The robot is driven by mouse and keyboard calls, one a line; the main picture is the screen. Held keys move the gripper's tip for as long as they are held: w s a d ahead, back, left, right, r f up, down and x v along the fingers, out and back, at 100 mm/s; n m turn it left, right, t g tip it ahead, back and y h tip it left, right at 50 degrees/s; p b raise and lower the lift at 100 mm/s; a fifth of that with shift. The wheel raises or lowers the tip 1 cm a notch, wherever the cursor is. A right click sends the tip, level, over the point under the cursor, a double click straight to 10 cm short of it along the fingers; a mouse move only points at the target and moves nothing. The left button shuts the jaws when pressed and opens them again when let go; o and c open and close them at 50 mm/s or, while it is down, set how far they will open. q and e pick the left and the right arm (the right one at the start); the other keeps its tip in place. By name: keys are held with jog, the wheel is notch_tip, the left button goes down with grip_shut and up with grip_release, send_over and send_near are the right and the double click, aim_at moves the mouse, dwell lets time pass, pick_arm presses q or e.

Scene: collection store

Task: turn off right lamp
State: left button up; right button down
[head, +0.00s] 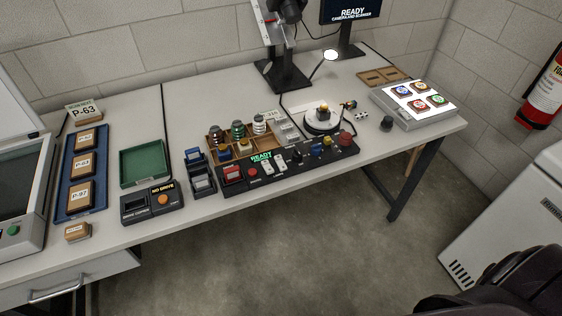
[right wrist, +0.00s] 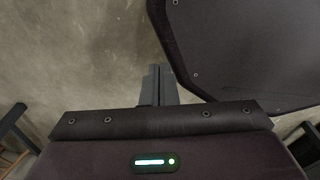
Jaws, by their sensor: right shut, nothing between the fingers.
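A desk lamp with a thin stem has a lit, white-glowing head (head: 330,55) above the back of the table, right of the camera stand. A pale disc on the stand's left side may be a second lamp head; I cannot tell. A black control panel (head: 318,168) lies at the table's front edge, with a green READY display, two white rocker switches (head: 273,165), knobs and coloured buttons. Which control belongs to which lamp is too small to read. My right gripper (right wrist: 158,72) is shut and empty over the floor, away from the table. My left gripper is not in view.
A round turntable (head: 322,120) stands behind the panel, beside a wooden tray of spools (head: 213,142). A lit light box (head: 387,98) is at the right end. A green tray (head: 145,163) and blue tray (head: 68,200) are left. Floor in front is open.

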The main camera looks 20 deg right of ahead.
jog(key=w+d+r+t+b, duration=0.1)
jog(key=w+d+r+t, duration=0.15)
jog(key=w+r, duration=0.55)
jog(key=w+d+r+t+h, duration=0.1)
jog(key=w+d+r+t, duration=0.2)
jog(key=w, duration=0.8)
jog(key=w+d+r+t+b, duration=0.1)
jog(key=w+r+t, duration=0.2)
jog(key=w+r, duration=0.55)
jog(key=w+a+r+t, duration=0.2)
jog(key=w+r, duration=0.1)
jog(key=r, duration=0.7)
jog(key=w+a+r+m+t+y, duration=0.1)
jog(key=w+a+r+t, duration=0.1)
jog(key=r, duration=0.9)
jog(key=w+a+r+m+t+b, duration=0.1)
jog(key=w+r, duration=0.4)
jog(key=r, duration=0.6)
jog(key=shift+w+a+t+y, duration=0.35)
jog(key=shift+a+t, duration=0.45)
jog(key=shift+t, duration=0.35)
jog(key=shift+w, duration=0.1)
